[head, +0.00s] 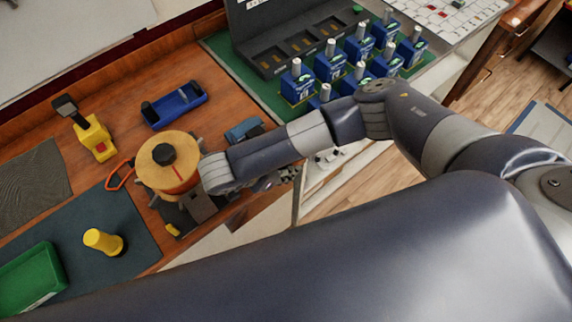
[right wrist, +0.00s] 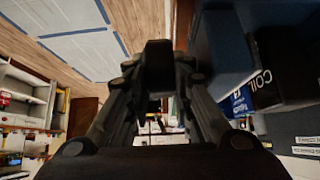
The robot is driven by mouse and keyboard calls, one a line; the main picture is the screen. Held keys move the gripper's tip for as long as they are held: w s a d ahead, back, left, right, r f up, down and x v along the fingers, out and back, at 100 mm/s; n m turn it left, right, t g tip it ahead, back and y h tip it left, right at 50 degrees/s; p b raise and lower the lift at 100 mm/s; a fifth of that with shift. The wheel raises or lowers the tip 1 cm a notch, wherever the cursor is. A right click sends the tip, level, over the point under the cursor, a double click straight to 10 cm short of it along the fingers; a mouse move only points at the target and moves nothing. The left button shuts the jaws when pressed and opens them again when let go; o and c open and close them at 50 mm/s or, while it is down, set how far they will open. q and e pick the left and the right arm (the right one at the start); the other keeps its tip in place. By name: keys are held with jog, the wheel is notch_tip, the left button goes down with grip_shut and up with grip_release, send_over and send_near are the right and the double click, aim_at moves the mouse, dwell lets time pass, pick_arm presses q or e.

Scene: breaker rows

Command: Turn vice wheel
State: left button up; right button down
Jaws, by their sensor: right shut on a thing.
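My right arm crosses the head view from the right, over the table's front edge. My right gripper (head: 282,180) shows small and dark under my forearm, just off that edge. In the right wrist view, its two fingers (right wrist: 158,90) are drawn in on a dark piece (right wrist: 158,58) between their tips. This piece is taken to be the vice wheel, but its full shape is hidden. A blue block (head: 243,131), perhaps part of the vice, shows at the edge behind my forearm. My left gripper is not in view.
A tan spool (head: 168,151) with a black hub stands left of my wrist. Several blue breakers (head: 297,84) stand on a green mat behind my forearm. A blue tool (head: 174,105), a yellow tool (head: 95,138), a yellow cylinder (head: 101,241) and a green tray (head: 30,276) are further left.

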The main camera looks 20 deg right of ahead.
jog(key=h, duration=0.1)
jog(key=t+h+p, duration=0.1)
jog(key=h, duration=0.1)
jog(key=shift+a+r, duration=0.15)
jog(key=shift+a, duration=0.1)
jog(key=shift+h, duration=0.4)
jog(key=shift+s+d, duration=0.1)
jog(key=shift+s, duration=0.05)
jog(key=c, duration=1.7)
grip_release()
jog(key=shift+t, duration=0.3)
